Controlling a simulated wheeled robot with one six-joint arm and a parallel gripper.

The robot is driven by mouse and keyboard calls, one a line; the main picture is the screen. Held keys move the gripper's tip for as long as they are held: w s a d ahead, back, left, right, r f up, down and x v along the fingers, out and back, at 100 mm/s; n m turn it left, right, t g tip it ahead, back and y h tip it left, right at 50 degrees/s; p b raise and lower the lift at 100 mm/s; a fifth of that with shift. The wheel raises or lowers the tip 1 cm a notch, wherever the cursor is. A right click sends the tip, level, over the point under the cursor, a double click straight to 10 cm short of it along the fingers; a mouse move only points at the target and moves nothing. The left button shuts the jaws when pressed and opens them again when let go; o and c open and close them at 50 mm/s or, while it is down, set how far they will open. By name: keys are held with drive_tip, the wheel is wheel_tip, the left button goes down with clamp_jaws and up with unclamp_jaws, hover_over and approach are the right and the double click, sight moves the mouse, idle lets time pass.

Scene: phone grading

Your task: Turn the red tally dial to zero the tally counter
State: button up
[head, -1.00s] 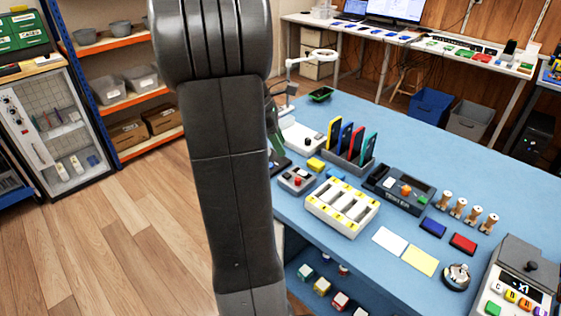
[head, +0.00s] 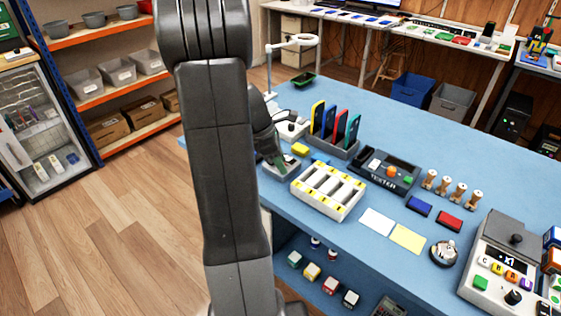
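My gripper (head: 281,168) is low over the blue table's left edge, partly behind my own arm. It covers the spot where the small grey box with the red dial stood in the earlier head view. I see the dial clearly nowhere now; the gripper hides it and most or all of its box. I cannot tell whether the fingers touch the dial, or whether they are open or shut.
A yellow block (head: 300,149) lies just behind the gripper. A cream tray (head: 327,211) with several slots stands close to its right. The blue table (head: 480,160) has free room at the back right.

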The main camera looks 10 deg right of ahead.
drive_tip(key=shift+f, duration=0.1)
clamp_jaws()
drive_tip(key=shift+m+p, duration=0.4)
drive_tip(key=shift+w+m+g+p, duration=0.1)
drive_tip(key=shift+m+g+p, duration=0.2)
drive_tip(key=shift+m+p, duration=0.25)
drive_tip(key=m+p, duration=0.1)
drive_tip(key=m, duration=0.1)
drive_tip(key=m+g+y+p, duration=0.1)
drive_tip(key=m, duration=0.1)
drive_tip(key=shift+w+d+r+m+g+p, duration=0.1)
drive_tip(key=shift+r+m+g+p, duration=0.1)
drive_tip(key=shift+m+g+p, duration=0.15)
drive_tip(key=m+g+y+p, duration=0.1)
drive_tip(key=m, duration=0.2)
drive_tip(key=shift+d+p, duration=0.1)
drive_tip(key=shift+p, duration=0.25)
drive_tip(key=shift+w+f+m+y+p, duration=0.15)
drive_tip(key=shift+m+y+p, duration=0.55)
drive_tip(key=shift+m, duration=1.4)
drive_tip(key=shift+g, duration=0.25)
